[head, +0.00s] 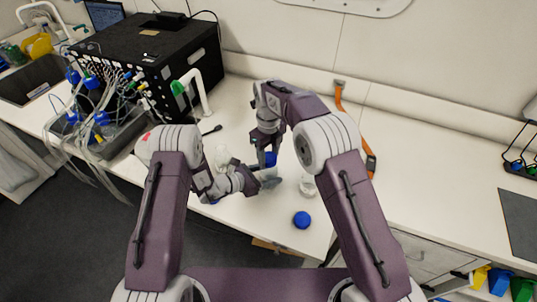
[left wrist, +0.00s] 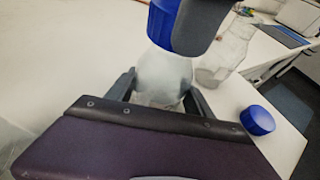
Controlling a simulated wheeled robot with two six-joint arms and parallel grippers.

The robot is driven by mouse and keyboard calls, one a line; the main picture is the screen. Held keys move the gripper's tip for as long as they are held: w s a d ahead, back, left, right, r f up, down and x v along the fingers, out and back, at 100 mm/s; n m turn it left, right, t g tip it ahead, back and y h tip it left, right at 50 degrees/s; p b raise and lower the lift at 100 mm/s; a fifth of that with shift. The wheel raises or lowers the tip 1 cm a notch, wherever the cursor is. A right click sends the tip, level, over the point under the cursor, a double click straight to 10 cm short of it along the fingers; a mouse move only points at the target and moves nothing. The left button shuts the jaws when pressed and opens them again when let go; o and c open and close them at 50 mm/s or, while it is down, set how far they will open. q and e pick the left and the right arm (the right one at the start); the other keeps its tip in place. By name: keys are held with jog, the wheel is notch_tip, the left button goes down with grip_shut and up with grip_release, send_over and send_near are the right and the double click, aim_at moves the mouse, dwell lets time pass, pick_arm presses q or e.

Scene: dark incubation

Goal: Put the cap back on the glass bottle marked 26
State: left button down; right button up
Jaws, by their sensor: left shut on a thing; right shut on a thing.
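My left gripper (head: 264,181) is shut around a clear glass bottle (left wrist: 162,76), which stands between its fingers in the left wrist view. My right gripper (head: 268,158) is shut on a blue cap (left wrist: 163,26) at the top of this bottle. The cap covers the bottle's mouth from view, and I cannot tell whether it is seated or just above the neck. A second clear bottle (head: 308,185), seemingly uncapped, stands to the right. A loose blue cap (head: 302,220) lies on the bench in front of it. No number is readable on either bottle.
Another clear glass item (head: 222,156) stands left of the grippers, partly hidden by my left arm. A black box (head: 150,50) with tubes is at the back left. An orange strap (head: 341,100) lies at the back. The bench (head: 440,185) is clear to the right.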

jog(key=o, duration=1.3)
jog(key=shift+r, duration=0.1)
jog(key=shift+r, duration=2.2)
jog(key=shift+c, duration=0.4)
